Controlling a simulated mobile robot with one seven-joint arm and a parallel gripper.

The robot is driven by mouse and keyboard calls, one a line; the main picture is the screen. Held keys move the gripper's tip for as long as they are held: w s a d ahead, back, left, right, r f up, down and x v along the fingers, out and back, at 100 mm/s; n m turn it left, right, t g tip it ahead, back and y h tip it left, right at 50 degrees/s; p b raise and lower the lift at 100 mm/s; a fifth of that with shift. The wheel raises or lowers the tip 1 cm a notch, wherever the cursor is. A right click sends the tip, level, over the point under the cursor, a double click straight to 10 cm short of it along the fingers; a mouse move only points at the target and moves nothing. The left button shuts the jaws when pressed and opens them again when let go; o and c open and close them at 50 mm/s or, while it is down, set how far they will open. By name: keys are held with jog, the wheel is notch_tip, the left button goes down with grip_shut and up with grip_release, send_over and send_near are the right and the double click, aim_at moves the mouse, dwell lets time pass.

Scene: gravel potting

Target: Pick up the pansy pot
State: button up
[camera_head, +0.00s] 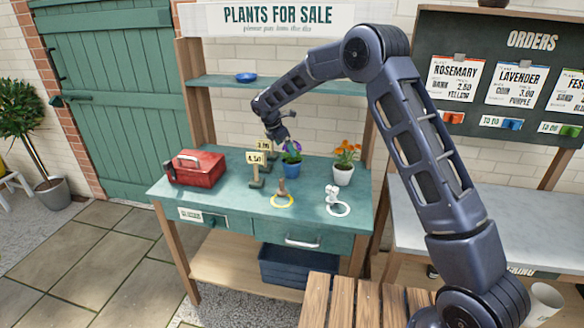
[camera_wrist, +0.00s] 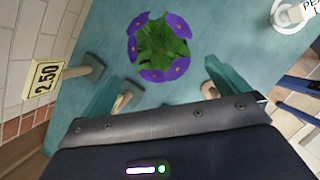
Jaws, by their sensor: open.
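The pansy pot (camera_head: 291,168) is a blue pot with purple flowers and green leaves, standing on the green table toward the back. In the wrist view the purple pansy flowers (camera_wrist: 172,68) show from above, ahead of and roughly between my fingers. The pot itself is hidden under the leaves there. My gripper (camera_head: 288,141) is above the pansy in the head view and overlaps its top. In the wrist view my gripper (camera_wrist: 165,78) is open, with teal fingers wide apart and nothing between them. I cannot tell whether the fingers touch the leaves.
A white pot with orange flowers (camera_head: 343,173) stands to the right. Price signs (camera_head: 255,159) stand close on the left; a 2.50 sign (camera_wrist: 45,83) shows in the wrist view.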

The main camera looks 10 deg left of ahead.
aim_at(292, 161)
jog(key=x, duration=0.9)
jog(key=shift+d+f, duration=0.15)
jog(key=shift+d, duration=0.1)
jog(key=shift+c, duration=0.4)
jog(key=c, duration=1.1)
jog(key=shift+c, duration=0.3)
